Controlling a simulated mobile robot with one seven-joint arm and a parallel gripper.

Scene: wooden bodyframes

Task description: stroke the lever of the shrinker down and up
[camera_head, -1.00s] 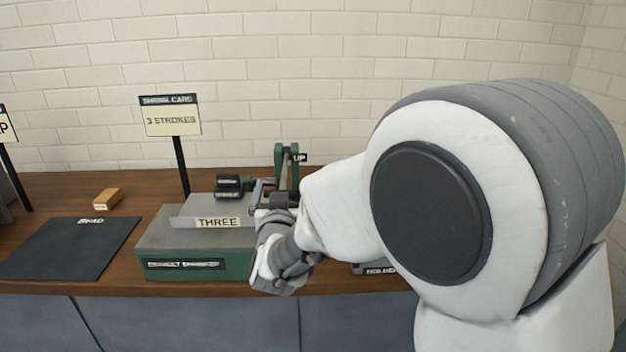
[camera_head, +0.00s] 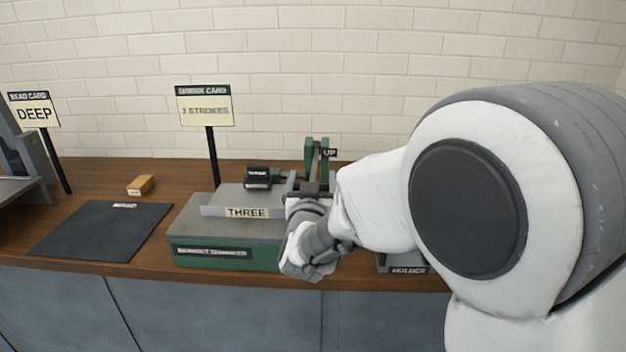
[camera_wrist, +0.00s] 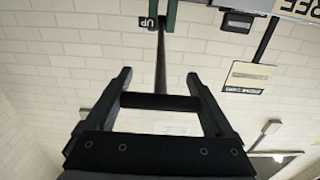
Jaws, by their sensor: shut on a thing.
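The shrinker (camera_head: 227,252) is a green and grey block on the bench, with a plate marked THREE on its front. Green uprights (camera_head: 309,158) with an UP sign (camera_head: 329,153) rise at its right rear. My gripper (camera_head: 307,188) is at the shrinker's right side, partly hidden by my own arm. In the wrist view, my gripper (camera_wrist: 160,85) is shut on the lever's dark cross handle (camera_wrist: 160,102). The lever's rod (camera_wrist: 161,60) runs from the handle up to the green frame by the UP sign (camera_wrist: 149,23).
A shrink card (camera_head: 204,106) reading 3 STROKES stands behind the shrinker. A bead card (camera_head: 34,112) reading DEEP, a dark mat (camera_head: 100,232) and a small wooden block (camera_head: 140,185) are to the left. A holder (camera_head: 405,264) sits right of the shrinker, partly behind my arm.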

